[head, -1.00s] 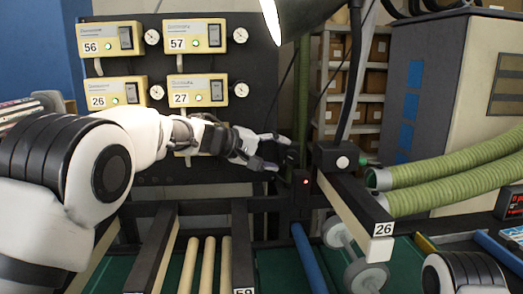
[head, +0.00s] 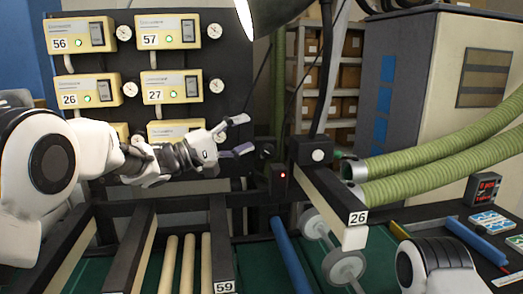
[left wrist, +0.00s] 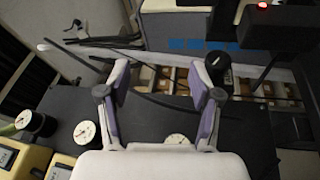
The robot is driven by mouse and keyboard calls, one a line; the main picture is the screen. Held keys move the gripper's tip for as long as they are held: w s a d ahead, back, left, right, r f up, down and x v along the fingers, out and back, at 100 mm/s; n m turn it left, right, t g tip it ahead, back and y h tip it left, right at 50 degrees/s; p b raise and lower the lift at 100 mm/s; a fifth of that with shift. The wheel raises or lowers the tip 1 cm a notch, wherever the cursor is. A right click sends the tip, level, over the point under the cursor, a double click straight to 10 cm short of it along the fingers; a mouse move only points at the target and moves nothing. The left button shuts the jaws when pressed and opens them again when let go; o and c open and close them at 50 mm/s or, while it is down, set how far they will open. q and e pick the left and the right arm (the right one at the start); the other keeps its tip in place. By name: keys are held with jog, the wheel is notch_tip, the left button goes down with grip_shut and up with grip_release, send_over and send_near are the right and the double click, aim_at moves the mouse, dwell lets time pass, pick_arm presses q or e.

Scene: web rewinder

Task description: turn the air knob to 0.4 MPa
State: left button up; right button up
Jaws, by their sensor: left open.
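The air knob is a small dark knob (head: 266,150) at the right side of the black panel in the head view. In the left wrist view a black knob (left wrist: 217,66) with a white mark stands beyond my right-hand finger; its setting is too small to read. My left gripper (head: 241,135) is open and empty, with its fingertips just left of the knob in the head view. In the left wrist view the open jaws (left wrist: 162,88) have purple pads, and the knob lies off to their right rather than between them. My right gripper is out of view.
The black panel (head: 240,85) carries several yellow boxes and round gauges (head: 216,86). A dark post with a red light (head: 280,180) stands below and right of my gripper. A beam labelled 26 (head: 330,200) and green hoses (head: 440,150) lie further right.

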aim_at(268, 158)
pick_arm(q)
jog(key=w+f+n+t, duration=0.2)
jog(key=w+f+n, duration=0.15)
jog(key=f, duration=0.55)
jog(key=shift+m+y, duration=0.3)
jog(key=shift+m, duration=0.05)
jog(key=x, duration=0.4)
jog(key=s+x, duration=0.1)
jog(key=x, duration=0.2)
jog(key=shift+d+r, duration=0.35)
jog(key=shift+r, duration=0.05)
jog(key=shift+w+d+f, duration=0.1)
jog(key=shift+w+f, duration=0.05)
jog(key=shift+w, duration=0.3)
jog(key=shift+s, duration=0.25)
jog(key=c, duration=1.2)
